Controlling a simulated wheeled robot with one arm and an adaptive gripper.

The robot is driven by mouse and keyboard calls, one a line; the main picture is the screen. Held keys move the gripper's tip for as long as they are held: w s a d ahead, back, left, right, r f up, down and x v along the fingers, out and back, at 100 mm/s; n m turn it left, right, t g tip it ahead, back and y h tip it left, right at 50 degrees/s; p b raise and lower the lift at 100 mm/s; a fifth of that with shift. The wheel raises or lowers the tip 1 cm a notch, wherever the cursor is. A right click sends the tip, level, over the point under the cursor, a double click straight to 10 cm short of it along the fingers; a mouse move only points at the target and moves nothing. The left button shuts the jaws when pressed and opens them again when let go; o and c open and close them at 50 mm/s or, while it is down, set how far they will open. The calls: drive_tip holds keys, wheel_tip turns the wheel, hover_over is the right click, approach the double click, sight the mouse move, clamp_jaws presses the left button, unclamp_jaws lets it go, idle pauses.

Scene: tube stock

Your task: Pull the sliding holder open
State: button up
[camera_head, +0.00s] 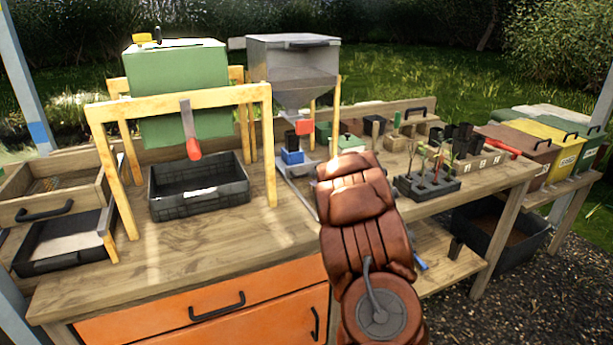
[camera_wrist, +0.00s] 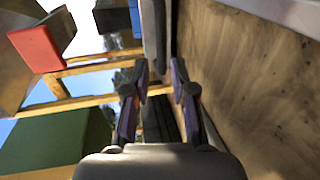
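The sliding holder appears to be the low grey piece (camera_head: 299,171) under the grey hopper (camera_head: 293,62), with a blue block (camera_head: 291,157) and a black cup (camera_head: 292,139) on it. My brown arm covers its right side and hides my gripper in the head view. In the wrist view my gripper (camera_wrist: 160,69) is open, its two fingers apart. A long grey bar (camera_wrist: 154,35) runs ahead between the fingertips, close to the wooden tabletop (camera_wrist: 250,85). I cannot tell whether the fingers touch it. The hopper's red block (camera_wrist: 38,46) shows at upper left.
A green box (camera_head: 180,90) on a wooden frame stands left of the hopper, above a black crate (camera_head: 200,199). A black tube tray (camera_head: 427,186) and small pots stand to the right. The front left of the tabletop (camera_head: 200,260) is clear.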

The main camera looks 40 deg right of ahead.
sight(307, 175)
drive_tip(key=shift+p+x, duration=0.8)
drive_tip(key=shift+x, duration=2.7)
drive_tip(key=shift+f, duration=0.1)
drive_tip(key=shift+c, duration=0.2)
clamp_jaws()
